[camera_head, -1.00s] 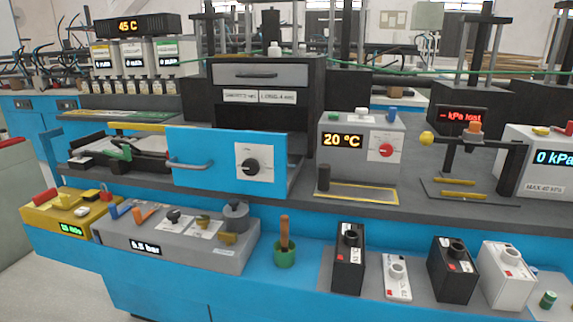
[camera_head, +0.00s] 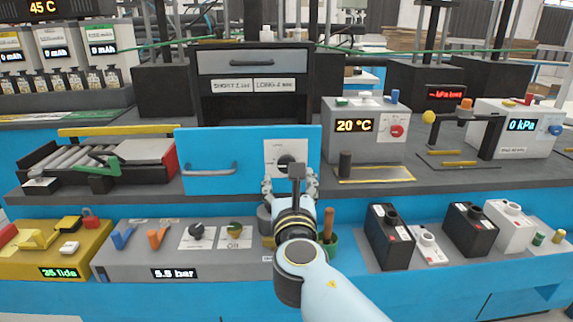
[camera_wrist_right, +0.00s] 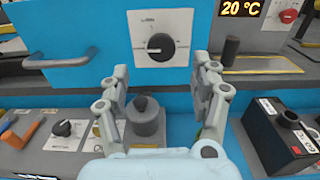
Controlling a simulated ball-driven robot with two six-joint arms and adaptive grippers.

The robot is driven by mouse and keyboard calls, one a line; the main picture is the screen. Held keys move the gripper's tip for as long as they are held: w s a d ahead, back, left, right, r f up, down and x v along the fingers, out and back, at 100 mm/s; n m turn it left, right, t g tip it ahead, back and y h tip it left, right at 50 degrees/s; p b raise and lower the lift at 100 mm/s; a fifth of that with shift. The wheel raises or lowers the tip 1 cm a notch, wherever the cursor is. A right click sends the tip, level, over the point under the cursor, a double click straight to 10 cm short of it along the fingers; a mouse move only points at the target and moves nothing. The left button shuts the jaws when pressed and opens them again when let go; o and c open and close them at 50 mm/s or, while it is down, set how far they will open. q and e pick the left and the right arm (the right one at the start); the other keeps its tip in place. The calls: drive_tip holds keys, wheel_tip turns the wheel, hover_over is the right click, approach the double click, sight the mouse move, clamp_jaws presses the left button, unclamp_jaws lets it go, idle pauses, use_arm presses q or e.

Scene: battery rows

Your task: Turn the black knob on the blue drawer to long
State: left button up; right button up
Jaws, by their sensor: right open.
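The blue drawer (camera_head: 229,143) has a handle at its left and a white dial plate at its right. The black knob (camera_wrist_right: 160,46) sits on that plate in the right wrist view, its white pointer mark aimed left. In the head view the knob (camera_head: 286,161) is partly hidden by my right gripper. My right gripper (camera_head: 291,184) is open and empty in front of the plate. In the right wrist view its fingers (camera_wrist_right: 162,88) stand apart, below and to either side of the knob, not touching it. My left gripper is not in view.
A grey lidded cylinder (camera_wrist_right: 145,116) stands below the drawer between my fingers' lines of sight. A grey 20 °C box (camera_head: 365,149) with a red knob and a black post (camera_head: 345,164) stand right of the drawer. A green cup (camera_head: 328,246) and black boxes stand lower right.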

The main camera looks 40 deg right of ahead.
sight(287, 165)
drive_tip(key=x, duration=0.7)
drive_tip(key=shift+w+d, duration=0.15)
drive_tip(key=shift+w, duration=0.15)
drive_tip(key=shift+w+d, duration=0.3)
drive_tip(key=shift+w, duration=0.05)
drive_tip(key=shift+c, duration=0.4)
drive_tip(key=c, duration=1.1)
drive_tip(key=shift+f+m, duration=0.1)
drive_tip(key=shift+m, duration=0.3)
drive_tip(key=m+b, duration=0.6)
drive_tip(key=m, duration=0.5)
drive_tip(key=shift+s+d+f+b, duration=0.1)
drive_tip(key=shift+b, duration=0.3)
